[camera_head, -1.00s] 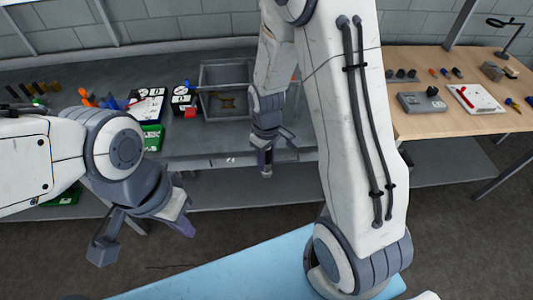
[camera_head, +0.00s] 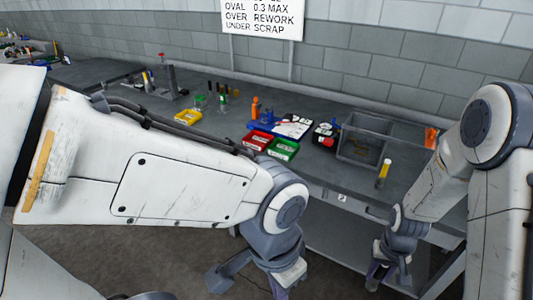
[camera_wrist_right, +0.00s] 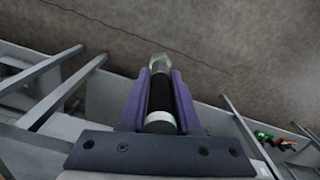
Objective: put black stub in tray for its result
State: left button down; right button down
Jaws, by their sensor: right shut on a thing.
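The black stub (camera_wrist_right: 160,95), a black cylinder with silver-grey ends, is held between the purple fingers of my right gripper (camera_wrist_right: 158,100) in the right wrist view. In the head view my right gripper (camera_head: 383,277) hangs low in front of the bench edge at the right; the stub is hard to make out there. My left gripper (camera_head: 257,279) is open, its fingers wide apart, below the bench front. On the bench are a red tray (camera_head: 257,140), a green tray (camera_head: 283,149) and a yellow tray (camera_head: 188,117).
A wall sign (camera_head: 262,18) reads OVAL 0.3 MAX, OVER REWORK, UNDER SCRAP. A blue tool, white card and black gauge lie near the trays. My left arm crosses the foreground.

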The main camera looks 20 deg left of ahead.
aim_at(258, 142)
jog(key=u, duration=0.6)
jog(key=i, duration=0.35)
jog(key=u, duration=0.6)
jog(key=i, duration=1.2)
jog(key=z, duration=0.5)
